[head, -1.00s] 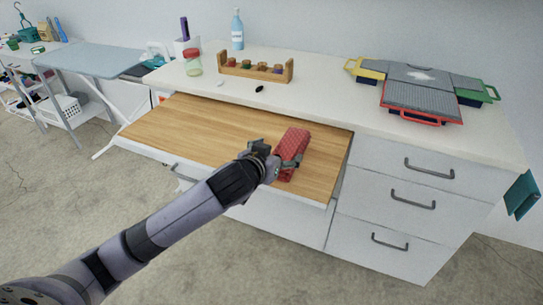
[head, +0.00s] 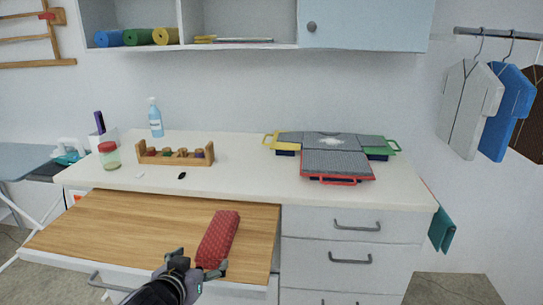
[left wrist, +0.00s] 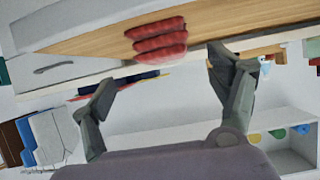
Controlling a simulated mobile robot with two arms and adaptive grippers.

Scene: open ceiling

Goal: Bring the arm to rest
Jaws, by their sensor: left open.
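A red patterned bundle (head: 219,238) lies on the pulled-out wooden board (head: 120,222), near its right end. My left gripper (head: 197,263) is at the near end of the bundle, with its jaws open. In the left wrist view the open fingers (left wrist: 160,76) are wide apart with nothing between them. The red bundle (left wrist: 160,40) shows there as ridged rolls, beyond the fingers and apart from them. My right gripper is in neither view.
The white counter (head: 235,185) behind the board holds a wooden rack (head: 175,157), a red-lidded jar (head: 109,156), a blue bottle (head: 155,118) and grey folding panels (head: 336,163). White drawers (head: 350,240) are right of the board. Hanging shirts (head: 470,108) are at the far right.

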